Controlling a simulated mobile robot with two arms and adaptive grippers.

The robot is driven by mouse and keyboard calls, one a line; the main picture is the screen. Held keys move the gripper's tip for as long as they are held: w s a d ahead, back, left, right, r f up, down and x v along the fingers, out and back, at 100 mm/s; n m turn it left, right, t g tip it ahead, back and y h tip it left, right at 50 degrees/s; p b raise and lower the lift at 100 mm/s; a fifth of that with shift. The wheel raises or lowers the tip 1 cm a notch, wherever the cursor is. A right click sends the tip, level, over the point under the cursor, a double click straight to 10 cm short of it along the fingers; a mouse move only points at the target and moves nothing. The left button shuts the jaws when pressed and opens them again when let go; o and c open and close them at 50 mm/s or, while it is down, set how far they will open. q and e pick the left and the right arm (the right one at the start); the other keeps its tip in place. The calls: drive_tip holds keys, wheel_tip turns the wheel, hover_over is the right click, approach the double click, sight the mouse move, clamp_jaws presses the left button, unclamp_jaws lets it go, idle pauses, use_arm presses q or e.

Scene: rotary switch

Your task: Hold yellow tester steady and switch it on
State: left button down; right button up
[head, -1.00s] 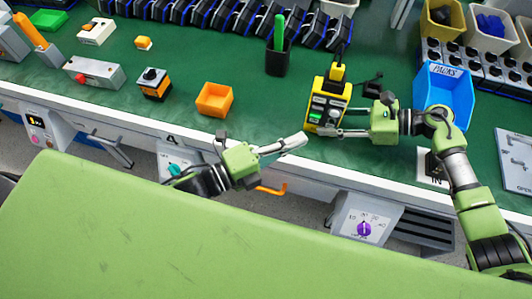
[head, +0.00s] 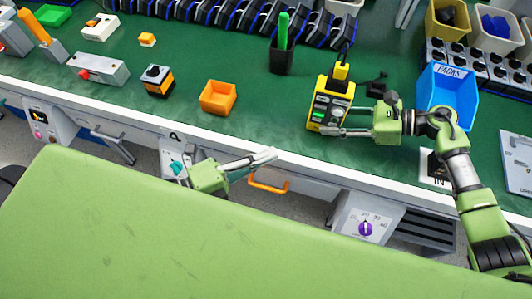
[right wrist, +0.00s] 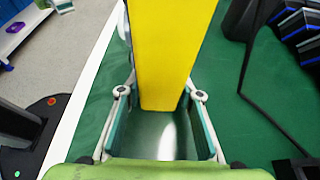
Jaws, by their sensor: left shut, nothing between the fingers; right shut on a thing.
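The yellow tester (head: 333,92) stands upright on the green bench, with a black face, a green light patch low on its front and small pale controls. Which way its switch is turned is too small to tell. My right gripper (head: 336,122) is shut on the tester from the right, near its lower part. In the right wrist view the yellow body (right wrist: 165,60) sits between the two fingers. My left gripper (head: 274,154) is shut and empty, at the bench's front edge, to the left of the tester and apart from it.
An orange bin (head: 217,97) stands left of the tester, a black cup (head: 282,58) with a green stick behind it, and a blue PACKS bin (head: 447,90) to the right. The bench between orange bin and tester is clear. An orange handle (head: 268,185) is below the edge.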

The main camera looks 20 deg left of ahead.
drive_tip(key=o, duration=1.2)
